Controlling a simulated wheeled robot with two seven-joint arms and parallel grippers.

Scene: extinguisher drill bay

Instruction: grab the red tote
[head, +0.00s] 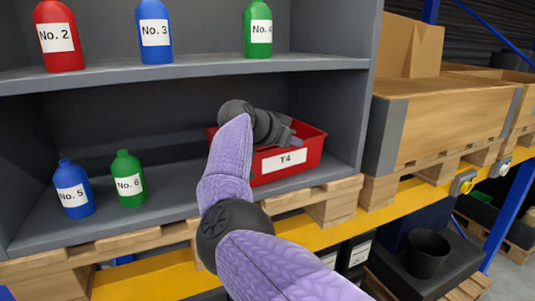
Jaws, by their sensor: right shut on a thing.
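The red tote (313,149), with a white label reading T4, sits on the lower shelf at the right side of the grey cabinet. My right arm reaches in from the bottom of the head view. My left gripper is not in view.
Blue bottle No. 5 (73,190) and green bottle No. 6 (129,180) stand on the lower shelf (165,206), left of my arm. Bottles No. 2 (58,37), No. 3 (154,33) and No. 4 (258,30) stand above. Pallet boxes (445,127) are at right.

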